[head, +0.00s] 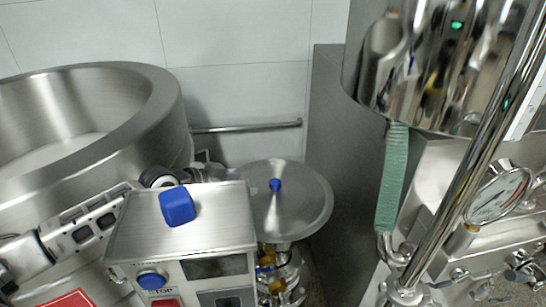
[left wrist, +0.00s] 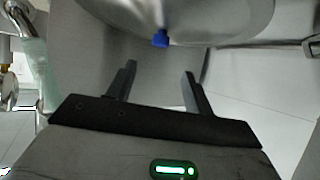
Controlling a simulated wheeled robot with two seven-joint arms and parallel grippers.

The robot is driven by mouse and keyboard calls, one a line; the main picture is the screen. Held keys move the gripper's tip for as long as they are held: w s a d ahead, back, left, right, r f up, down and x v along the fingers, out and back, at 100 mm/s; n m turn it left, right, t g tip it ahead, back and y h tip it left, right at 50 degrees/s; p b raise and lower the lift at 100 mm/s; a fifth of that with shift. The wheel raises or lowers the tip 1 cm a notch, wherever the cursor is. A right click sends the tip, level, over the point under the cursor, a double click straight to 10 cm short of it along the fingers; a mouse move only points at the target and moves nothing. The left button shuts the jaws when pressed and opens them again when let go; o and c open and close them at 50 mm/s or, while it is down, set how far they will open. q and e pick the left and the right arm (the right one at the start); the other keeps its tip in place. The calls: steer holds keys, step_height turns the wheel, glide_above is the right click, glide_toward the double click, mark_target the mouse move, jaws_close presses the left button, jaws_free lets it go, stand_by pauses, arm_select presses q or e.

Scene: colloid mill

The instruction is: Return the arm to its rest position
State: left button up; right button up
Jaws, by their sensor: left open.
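My left gripper (left wrist: 158,85) shows in the left wrist view with its two dark fingers apart and nothing between them. Beyond the fingertips is a round steel lid (left wrist: 205,15) with a blue knob (left wrist: 160,38); the fingers appear clear of the knob. In the head view a steel lid (head: 300,205) with a blue knob (head: 275,185) sits right of the control box. A grey slotted arm-like part (head: 85,222) comes in from the left, but I cannot make out gripper fingers there. My right gripper is in neither view.
A large open steel vat (head: 150,100) stands at left. The control box (head: 200,235) carries a blue cap (head: 177,207) and a blue button (head: 152,279). A green hose (head: 393,180), slanted steel pipe (head: 470,165) and gauge (head: 500,195) crowd the right.

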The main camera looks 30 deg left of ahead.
mark_target(274, 183)
arm_select(q)
steer(key=b+x, duration=0.1)
steer(key=x, duration=1.1)
steer(key=shift+f+b, duration=0.1)
steer(key=shift+b, duration=0.2)
step_height(274, 183, up, 3)
steer(key=shift+f+p, duration=0.1)
steer(key=shift+p, duration=0.3)
steer(key=shift+r, duration=0.45)
